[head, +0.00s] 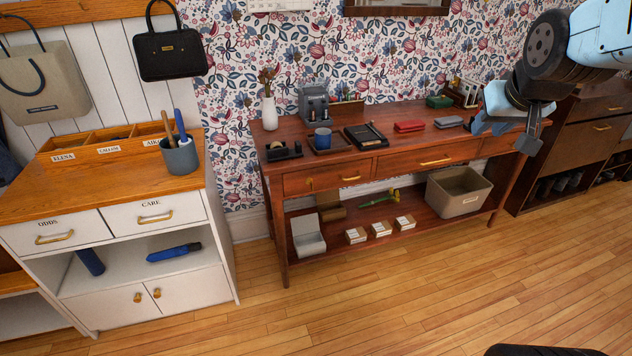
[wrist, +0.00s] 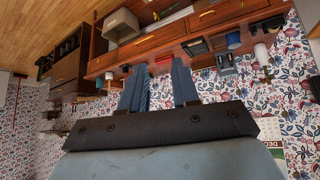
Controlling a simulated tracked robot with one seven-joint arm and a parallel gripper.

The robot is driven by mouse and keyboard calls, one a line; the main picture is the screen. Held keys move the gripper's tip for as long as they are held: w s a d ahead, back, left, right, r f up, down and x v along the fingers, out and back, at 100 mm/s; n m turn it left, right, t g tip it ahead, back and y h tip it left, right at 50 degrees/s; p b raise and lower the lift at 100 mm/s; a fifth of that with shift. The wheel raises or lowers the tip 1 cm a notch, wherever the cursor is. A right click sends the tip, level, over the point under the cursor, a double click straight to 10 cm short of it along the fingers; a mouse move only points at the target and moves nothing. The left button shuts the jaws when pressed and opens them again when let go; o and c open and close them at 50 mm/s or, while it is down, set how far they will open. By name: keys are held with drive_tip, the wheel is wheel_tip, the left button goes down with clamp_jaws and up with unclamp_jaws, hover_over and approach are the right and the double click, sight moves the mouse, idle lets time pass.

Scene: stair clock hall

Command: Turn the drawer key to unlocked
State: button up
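The reddish-brown wooden desk (head: 290,170) stands against the flowered wall in the head view, with a row of drawers under its top. A small brass key (head: 310,183) shows on the front of the left drawer (head: 330,179), left of that drawer's brass handle (head: 351,178). It is too small to tell how it is turned. My gripper (head: 503,138) is over the desk's right end, far right of the key and apart from it. In the wrist view my gripper (wrist: 160,72) has its two blue fingers spread with nothing held between them; the desk appears upside down there.
The desk top holds a blue mug (head: 323,138), a black tape dispenser (head: 283,151), a black tray (head: 366,136), a red case (head: 409,126) and a white vase (head: 269,112). A white cabinet (head: 222,235) stands at left. The wooden floor (head: 400,300) in front is clear.

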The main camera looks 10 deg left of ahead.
sight(312, 185)
drive_tip(key=w+a+f+n+t+y, duration=0.2)
drive_tip(key=w+a+f, duration=0.65)
drive_tip(key=w, duration=0.45)
drive_tip(key=w+a+f+n+t+y, duration=0.2)
drive_tip(key=w+a+f, duration=0.6)
drive_tip(key=w+a, duration=0.3)
drive_tip(key=w+a+f+t+y, duration=0.1)
drive_tip(key=w+a+f, duration=0.1)
drive_tip(key=a+f, duration=0.4)
drive_tip(key=w+a+f+t+y, duration=0.1)
drive_tip(key=w+a+f+y, duration=0.15)
drive_tip(key=f, duration=0.55)
drive_tip(key=s+a+f+t, duration=0.1)
drive_tip(key=s+a+f, duration=0.2)
drive_tip(key=f, duration=0.5)
drive_tip(key=s+a+f+t, duration=0.1)
drive_tip(key=s+a+f, duration=0.25)
drive_tip(key=f, duration=0.45)
drive_tip(key=shift+y, duration=0.45)
drive_tip(key=x, duration=1.3)
drive_tip(key=shift+w+r, duration=0.25)
drive_tip(key=shift+w, duration=0.1)
clamp_jaws()
